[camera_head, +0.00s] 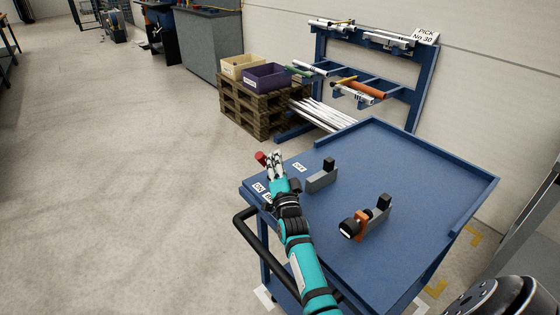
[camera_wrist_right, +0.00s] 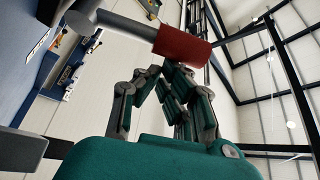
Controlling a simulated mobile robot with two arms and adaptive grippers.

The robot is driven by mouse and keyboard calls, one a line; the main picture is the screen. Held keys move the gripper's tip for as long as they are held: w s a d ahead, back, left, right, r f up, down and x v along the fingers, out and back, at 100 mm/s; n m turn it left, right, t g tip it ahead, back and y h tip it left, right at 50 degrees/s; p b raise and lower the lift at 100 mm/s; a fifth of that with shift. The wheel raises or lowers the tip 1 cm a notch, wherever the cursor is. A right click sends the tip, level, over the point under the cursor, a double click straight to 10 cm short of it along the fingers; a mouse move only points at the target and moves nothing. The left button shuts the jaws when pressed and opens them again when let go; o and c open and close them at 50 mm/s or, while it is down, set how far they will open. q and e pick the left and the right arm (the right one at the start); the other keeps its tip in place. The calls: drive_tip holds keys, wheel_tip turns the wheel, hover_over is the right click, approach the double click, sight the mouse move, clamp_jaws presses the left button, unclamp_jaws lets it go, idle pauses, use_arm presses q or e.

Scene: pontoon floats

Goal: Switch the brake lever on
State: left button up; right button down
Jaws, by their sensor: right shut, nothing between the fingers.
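The brake lever has a red grip (camera_head: 261,158) at the left edge of the blue cart, beside my right fingertips. In the right wrist view the red grip (camera_wrist_right: 185,46) sits on a grey rod (camera_wrist_right: 122,25), just beyond the fingertips. My right gripper (camera_head: 277,156) is shut and empty; in the wrist view its fingers (camera_wrist_right: 160,78) come together below the grip, very close to it. I cannot tell whether they touch it. An ON label (camera_head: 258,187) and an OFF label (camera_head: 299,167) lie on the cart. The lever's base is hidden by my gripper. My left gripper is not in view.
The blue cart top (camera_head: 340,240) carries a grey block with a black knob (camera_head: 322,180) and an orange-and-black clamp-like part (camera_head: 361,222). A black handle bar (camera_head: 243,236) runs along its left side. A pallet stack (camera_head: 250,108) and a blue rack (camera_head: 418,82) stand behind.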

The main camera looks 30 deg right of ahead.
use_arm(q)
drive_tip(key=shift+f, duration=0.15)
use_arm(e)
drive_tip(key=shift+a, duration=0.3)
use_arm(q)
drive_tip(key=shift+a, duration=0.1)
use_arm(e)
drive_tip(key=s+a, duration=0.1)
drive_tip(key=s, duration=0.3)
drive_tip(key=s+a, duration=0.2)
drive_tip(key=s, duration=0.2)
drive_tip(key=s+a, duration=0.1)
drive_tip(key=s, duration=0.3)
drive_tip(key=shift+s+a+f, duration=0.2)
drive_tip(key=shift+a+f, duration=0.05)
drive_tip(key=shift+a, duration=0.15)
